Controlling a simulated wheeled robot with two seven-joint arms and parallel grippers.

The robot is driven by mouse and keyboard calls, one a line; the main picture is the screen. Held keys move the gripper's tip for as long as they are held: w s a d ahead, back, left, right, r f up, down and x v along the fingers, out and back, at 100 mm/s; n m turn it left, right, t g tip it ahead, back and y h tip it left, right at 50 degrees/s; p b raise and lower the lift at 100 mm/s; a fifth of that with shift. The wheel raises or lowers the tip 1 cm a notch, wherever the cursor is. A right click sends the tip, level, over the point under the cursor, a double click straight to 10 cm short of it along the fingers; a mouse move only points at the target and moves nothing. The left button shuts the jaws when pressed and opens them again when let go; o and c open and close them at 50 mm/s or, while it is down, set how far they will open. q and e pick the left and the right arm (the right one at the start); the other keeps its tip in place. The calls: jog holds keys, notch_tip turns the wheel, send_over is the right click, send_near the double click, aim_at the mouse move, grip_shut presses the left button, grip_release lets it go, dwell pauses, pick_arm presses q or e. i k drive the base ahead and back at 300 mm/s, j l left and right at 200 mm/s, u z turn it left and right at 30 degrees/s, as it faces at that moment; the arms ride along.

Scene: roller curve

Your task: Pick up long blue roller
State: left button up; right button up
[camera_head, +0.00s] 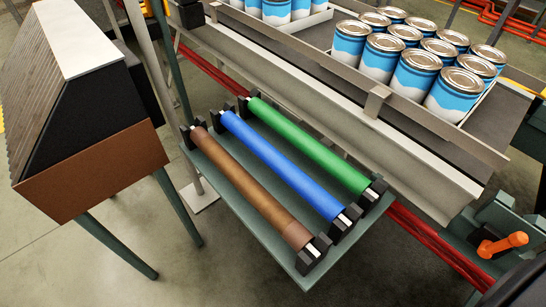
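The long blue roller (280,163) lies in the middle of a grey-green rack, between a green roller (308,147) and a brown roller (248,188). All three run side by side, sloping from upper left to lower right. Their ends rest in black holders, and the blue one's bright metal end shows at its lower right holder (343,224). Neither my left nor my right gripper shows in the head view.
A conveyor (335,108) with several blue and white cans (415,72) runs behind the rack (290,253). A brown-fronted box (92,172) on legs stands at the left. An orange-handled lever (503,244) sits at the right. Floor is open below the rack.

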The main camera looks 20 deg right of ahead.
aim_at(329, 207)
jog(key=i+j+z, duration=0.1)
jog(key=j+z, duration=1.1)
jog(key=i+j, duration=0.05)
